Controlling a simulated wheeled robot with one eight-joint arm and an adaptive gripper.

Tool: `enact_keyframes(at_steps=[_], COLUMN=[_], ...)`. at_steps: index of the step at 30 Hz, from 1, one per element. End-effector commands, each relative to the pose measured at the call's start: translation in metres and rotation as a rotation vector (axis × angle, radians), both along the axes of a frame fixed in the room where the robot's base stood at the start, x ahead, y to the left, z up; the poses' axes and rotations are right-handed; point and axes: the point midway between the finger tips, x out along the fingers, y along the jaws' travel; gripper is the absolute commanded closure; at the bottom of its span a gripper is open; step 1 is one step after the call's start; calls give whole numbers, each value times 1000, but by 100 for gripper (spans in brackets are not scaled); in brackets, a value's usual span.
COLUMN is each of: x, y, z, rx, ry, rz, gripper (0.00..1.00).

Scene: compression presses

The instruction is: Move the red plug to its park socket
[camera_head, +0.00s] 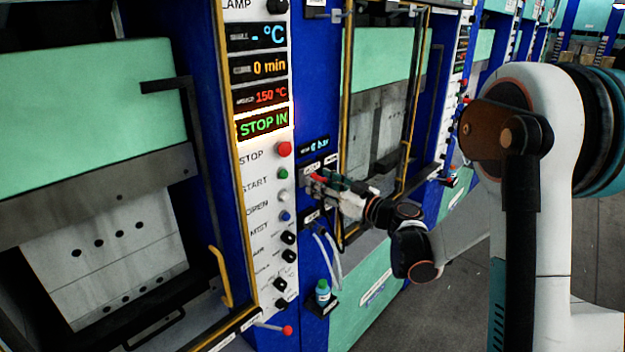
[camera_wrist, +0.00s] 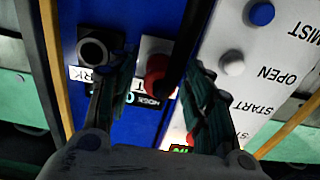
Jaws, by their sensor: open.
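The red plug (camera_wrist: 156,76) sits at a pale socket plate (camera_wrist: 154,46) on the blue panel, in the wrist view. My gripper (camera_wrist: 155,80) is open, with one dark green finger on each side of the plug. I cannot tell whether either finger touches it. The park socket (camera_wrist: 94,52), a dark square with a round opening and a partly hidden label ending in "RK", is left of the plug and looks empty. In the head view, my gripper (camera_head: 322,182) is at the blue panel, and a bit of the red plug (camera_head: 317,177) shows between the fingers.
The white control strip (camera_head: 268,190) with several buttons stands left of my gripper in the head view. Pale hoses (camera_head: 330,255) hang below it, above a small teal bottle (camera_head: 322,292). A yellow-edged press opening (camera_head: 385,110) lies to the right.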

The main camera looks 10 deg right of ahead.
Motion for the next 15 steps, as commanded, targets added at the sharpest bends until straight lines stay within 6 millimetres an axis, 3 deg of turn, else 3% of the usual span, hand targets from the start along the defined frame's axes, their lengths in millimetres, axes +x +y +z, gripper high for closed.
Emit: enact_keyframes(at_steps=[2, 8, 15], x=[0, 0, -1], y=[0, 0, 0], z=[0, 0, 0], rx=[0, 0, 0], ry=[0, 0, 0], rz=[0, 0, 0], gripper=[56, 100, 100])
